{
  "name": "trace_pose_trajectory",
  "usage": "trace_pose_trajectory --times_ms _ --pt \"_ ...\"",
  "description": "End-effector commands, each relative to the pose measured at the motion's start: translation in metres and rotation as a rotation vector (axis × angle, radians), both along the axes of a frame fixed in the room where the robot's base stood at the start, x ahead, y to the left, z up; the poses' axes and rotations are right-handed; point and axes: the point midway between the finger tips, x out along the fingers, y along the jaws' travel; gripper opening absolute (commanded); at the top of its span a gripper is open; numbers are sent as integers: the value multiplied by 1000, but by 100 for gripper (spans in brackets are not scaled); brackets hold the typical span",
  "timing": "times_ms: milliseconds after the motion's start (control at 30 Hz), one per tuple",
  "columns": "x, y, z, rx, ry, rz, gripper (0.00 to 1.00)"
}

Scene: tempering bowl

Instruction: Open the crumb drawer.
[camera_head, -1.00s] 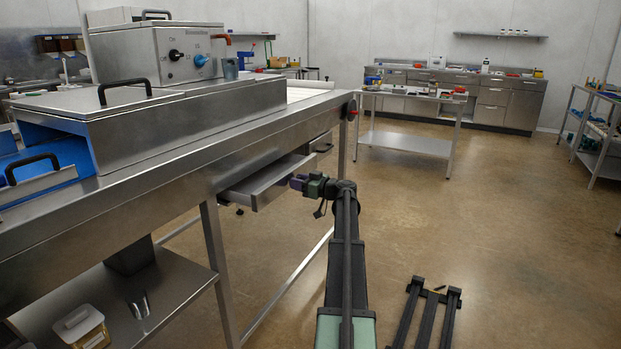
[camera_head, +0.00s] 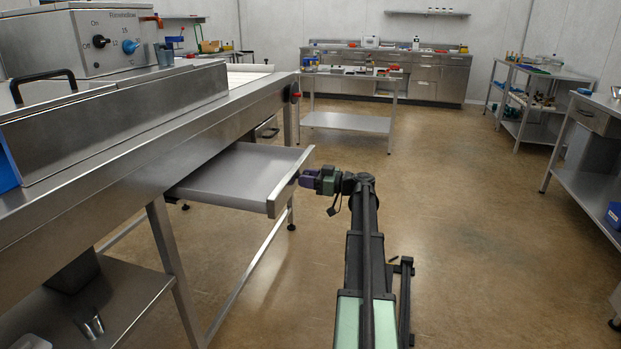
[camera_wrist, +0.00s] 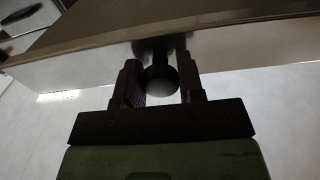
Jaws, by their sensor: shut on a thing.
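The crumb drawer (camera_head: 235,176) is a shallow metal drawer under the long steel machine table. It is pulled well out to the right, and its inside looks empty. My gripper (camera_head: 300,178) is at the drawer's front panel (camera_head: 291,180). In the wrist view my gripper (camera_wrist: 162,85) has its two fingers on either side of a round dark knob (camera_wrist: 161,80) on the front panel, and it is shut on this knob. In the head view the knob is hidden by the fingers.
A side table (camera_head: 350,122) is farther back. The floor (camera_head: 470,220) to the right is open.

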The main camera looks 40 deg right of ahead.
Motion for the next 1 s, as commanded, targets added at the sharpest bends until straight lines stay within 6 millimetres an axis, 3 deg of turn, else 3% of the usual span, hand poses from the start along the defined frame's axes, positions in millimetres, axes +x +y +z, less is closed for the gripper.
trace_pose_trajectory --times_ms 200,233,400,733,1000 --pt "0 0 0 0 0 0 0" --pt "0 0 0 0 0 0 39" --pt "0 0 0 0 0 0 61" --pt "-7 -4 0 0 0 -1 61" --pt "-62 -36 0 0 0 -4 61"
